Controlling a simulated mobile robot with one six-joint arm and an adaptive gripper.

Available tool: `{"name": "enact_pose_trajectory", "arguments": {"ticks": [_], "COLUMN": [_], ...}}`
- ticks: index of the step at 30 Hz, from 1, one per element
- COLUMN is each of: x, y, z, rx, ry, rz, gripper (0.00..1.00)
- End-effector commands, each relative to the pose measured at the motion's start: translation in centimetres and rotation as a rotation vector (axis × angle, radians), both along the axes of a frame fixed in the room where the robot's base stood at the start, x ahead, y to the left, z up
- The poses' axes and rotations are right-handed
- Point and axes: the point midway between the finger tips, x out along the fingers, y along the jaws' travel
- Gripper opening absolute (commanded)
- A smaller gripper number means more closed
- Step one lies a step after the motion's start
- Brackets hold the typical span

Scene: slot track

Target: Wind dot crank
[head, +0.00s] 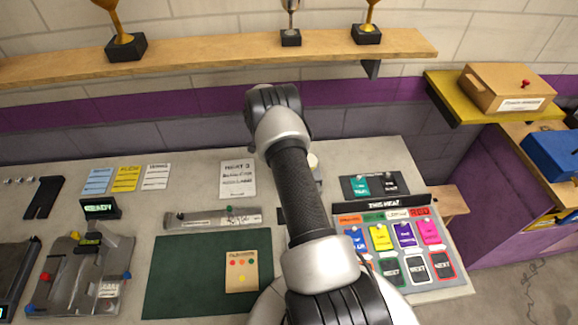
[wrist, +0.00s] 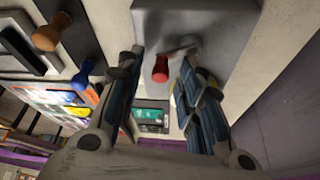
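In the wrist view, a grey box (wrist: 215,25) carries a crank with a grey arm (wrist: 182,49) and a small red knob (wrist: 160,69). My gripper (wrist: 159,60) is open, one finger on each side of the red knob. A gap shows between the knob and the left finger; I cannot tell whether the right finger touches the crank arm. No dot marking is readable on the box. In the head view my arm covers the gripper and most of the crank area.
Brown (wrist: 46,36) and blue (wrist: 82,75) knobs stand left in the wrist view. The head view shows a green mat (head: 185,285), a colour-card board (head: 440,268) on the right, a grey fixture (head: 95,280) on the left, and a wall shelf (head: 220,50) with trophies above.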

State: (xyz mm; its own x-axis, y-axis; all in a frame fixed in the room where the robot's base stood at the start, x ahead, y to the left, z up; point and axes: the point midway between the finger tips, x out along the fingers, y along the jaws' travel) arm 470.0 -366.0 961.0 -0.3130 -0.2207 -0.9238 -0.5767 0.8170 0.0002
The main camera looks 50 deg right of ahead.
Motion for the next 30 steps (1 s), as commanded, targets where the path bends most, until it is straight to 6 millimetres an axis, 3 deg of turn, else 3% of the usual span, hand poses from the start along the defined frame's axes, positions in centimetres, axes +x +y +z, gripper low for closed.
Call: {"name": "enact_pose_trajectory", "arguments": {"ticks": [8, 21, 30], "x": [0.5, 3.2, 3.8], "y": [0.3, 2.2, 2.7], "z": [1.3, 9.3, 11.1], "rx": [-0.001, -0.002, 0.000], "ry": [-0.003, -0.002, 0.000], "rz": [0.001, 0.001, 0.000], "gripper": [0.34, 0.34, 0.34]}}
